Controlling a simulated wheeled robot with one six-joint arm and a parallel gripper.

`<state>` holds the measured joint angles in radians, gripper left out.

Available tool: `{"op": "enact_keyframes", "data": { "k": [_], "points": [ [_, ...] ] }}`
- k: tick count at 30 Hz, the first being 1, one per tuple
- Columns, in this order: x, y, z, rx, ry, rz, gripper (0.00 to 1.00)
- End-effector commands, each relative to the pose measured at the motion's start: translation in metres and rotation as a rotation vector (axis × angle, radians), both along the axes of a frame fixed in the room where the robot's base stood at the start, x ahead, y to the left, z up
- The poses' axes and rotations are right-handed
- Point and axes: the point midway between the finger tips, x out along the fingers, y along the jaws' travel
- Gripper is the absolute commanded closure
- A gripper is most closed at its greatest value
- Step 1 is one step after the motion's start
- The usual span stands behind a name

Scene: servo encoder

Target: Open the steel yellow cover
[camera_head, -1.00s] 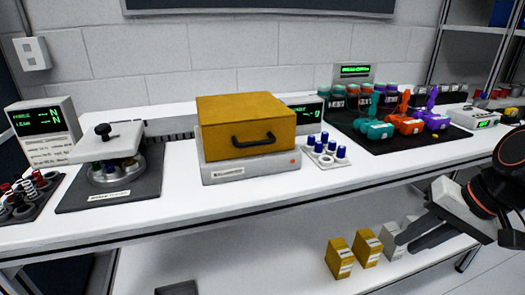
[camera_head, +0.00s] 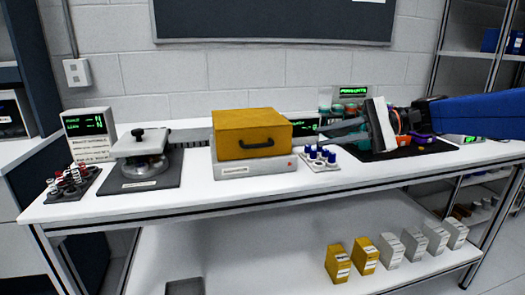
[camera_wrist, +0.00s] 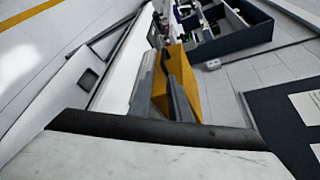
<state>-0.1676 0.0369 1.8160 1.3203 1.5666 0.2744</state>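The yellow cover (camera_head: 250,132) is a box with a dark bar handle (camera_head: 257,144) on its front. It sits closed on a pale instrument base (camera_head: 250,167) on the bench. The gripper appears apart from the handle.
A small white rack with blue-capped vials (camera_head: 319,157) stands just right of the base, below my gripper. A device with a black-knobbed plate (camera_head: 140,144) stands left. Bottles and coloured tools lie on a dark mat (camera_head: 385,155) behind my arm. The bench front is clear.

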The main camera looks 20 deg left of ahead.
Motion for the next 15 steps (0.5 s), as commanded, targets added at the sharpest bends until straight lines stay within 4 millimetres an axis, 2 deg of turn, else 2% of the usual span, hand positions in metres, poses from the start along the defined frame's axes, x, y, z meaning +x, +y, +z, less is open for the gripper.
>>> {"op": "enact_keyframes", "data": {
  "k": [8,15],
  "points": [
    [0.001,0.018,0.001,0.021,0.012,0.007,0.83],
    [-0.009,0.055,-0.007,0.02,0.012,0.008,0.83]
  ]
}}
